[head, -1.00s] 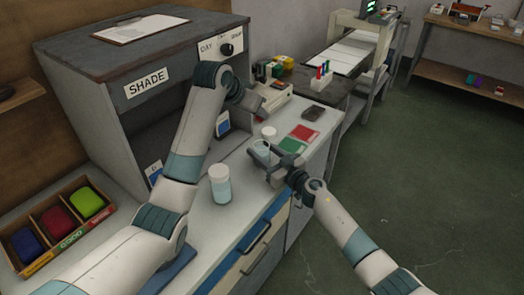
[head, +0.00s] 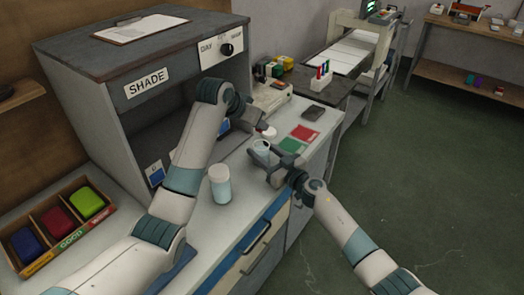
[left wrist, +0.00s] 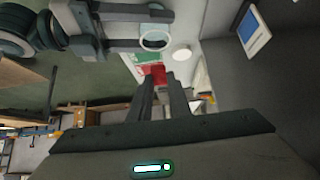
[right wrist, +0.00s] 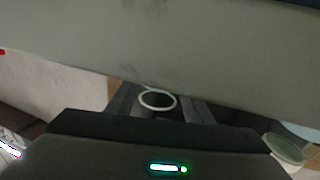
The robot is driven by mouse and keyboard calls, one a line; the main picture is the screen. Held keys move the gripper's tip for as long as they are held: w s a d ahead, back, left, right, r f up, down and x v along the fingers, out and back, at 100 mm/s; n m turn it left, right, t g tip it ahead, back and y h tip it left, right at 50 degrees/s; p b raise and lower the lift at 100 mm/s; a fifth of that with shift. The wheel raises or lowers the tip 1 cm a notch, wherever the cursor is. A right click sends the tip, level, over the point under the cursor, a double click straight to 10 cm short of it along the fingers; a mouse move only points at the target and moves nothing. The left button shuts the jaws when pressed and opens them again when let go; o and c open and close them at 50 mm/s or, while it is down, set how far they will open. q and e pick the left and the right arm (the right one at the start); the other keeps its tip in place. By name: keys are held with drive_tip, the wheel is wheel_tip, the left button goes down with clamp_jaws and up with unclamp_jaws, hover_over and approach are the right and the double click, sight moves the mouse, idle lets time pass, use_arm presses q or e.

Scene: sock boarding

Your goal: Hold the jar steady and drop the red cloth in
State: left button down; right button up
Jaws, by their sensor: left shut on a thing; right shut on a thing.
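A small clear jar (head: 262,148) with an open white-rimmed mouth stands at the bench's front edge. My right gripper (head: 266,160) is shut around it; the rim also shows between its fingers in the right wrist view (right wrist: 157,99). My left gripper (head: 264,118) is above and behind the jar, apart from it. In the left wrist view its fingers (left wrist: 160,80) are close together at a red patch (left wrist: 154,72), which looks like the red cloth over the red mat; the two are hard to separate. The jar mouth (left wrist: 155,40) lies beside the fingertips there.
A white lid (head: 269,132) lies behind the jar. A red mat (head: 304,133) and a green mat (head: 292,146) lie to its right. Another jar (head: 219,184) stands nearer me. A grey shade box (head: 110,80) rises behind, and a divided tray (head: 75,235) stands at left.

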sight(258, 131)
use_arm(q)
drive_tip(key=shift+f, duration=1.85)
drive_tip(key=c, duration=1.6)
unclamp_jaws()
drive_tip(key=shift+o, duration=0.2)
drive_tip(key=shift+s+r, duration=0.1)
drive_tip(key=v, duration=1.2)
